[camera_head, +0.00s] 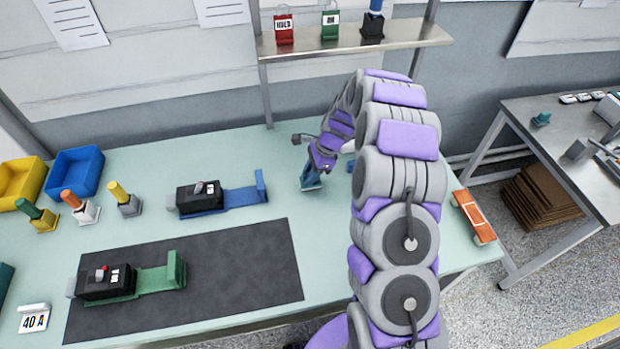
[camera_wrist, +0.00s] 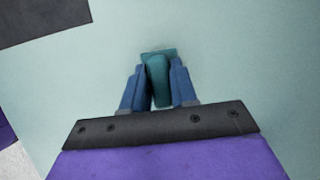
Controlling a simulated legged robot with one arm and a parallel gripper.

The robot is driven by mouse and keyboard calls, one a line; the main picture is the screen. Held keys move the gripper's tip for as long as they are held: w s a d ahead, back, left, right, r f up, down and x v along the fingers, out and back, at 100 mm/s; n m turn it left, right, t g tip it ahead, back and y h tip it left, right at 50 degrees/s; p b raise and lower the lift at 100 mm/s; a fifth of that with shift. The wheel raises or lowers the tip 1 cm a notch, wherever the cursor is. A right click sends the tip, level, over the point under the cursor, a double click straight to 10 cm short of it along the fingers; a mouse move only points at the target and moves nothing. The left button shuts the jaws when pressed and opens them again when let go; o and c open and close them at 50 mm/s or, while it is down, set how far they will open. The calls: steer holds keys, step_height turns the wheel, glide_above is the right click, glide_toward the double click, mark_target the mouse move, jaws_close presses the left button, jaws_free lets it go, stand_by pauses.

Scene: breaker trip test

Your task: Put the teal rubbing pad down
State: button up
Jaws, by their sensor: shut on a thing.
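The teal rubbing pad (camera_wrist: 158,78) stands between the two blue fingers of my gripper (camera_wrist: 159,68) in the wrist view. The fingers are shut on its upright handle, and its flat foot shows just past the fingertips. In the head view my gripper (camera_head: 311,178) points down over the pale green bench (camera_head: 225,145), right of the blue breaker holder (camera_head: 240,196). The pad's foot is low over or on a bare part of the bench; I cannot tell whether it touches. My arm hides the bench to the right.
A dark mat (camera_head: 220,270) with a black breaker (camera_head: 105,283) in a green holder lies at front left. Several stamps and two bins, yellow (camera_head: 20,180) and blue (camera_head: 75,172), stand at left. A shelf (camera_head: 350,38) stands behind.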

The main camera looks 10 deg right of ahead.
step_height(320, 180, down, 2)
steer(key=shift+d+f, duration=0.1)
steer(key=o, duration=0.9)
steer(key=shift+o, duration=0.2)
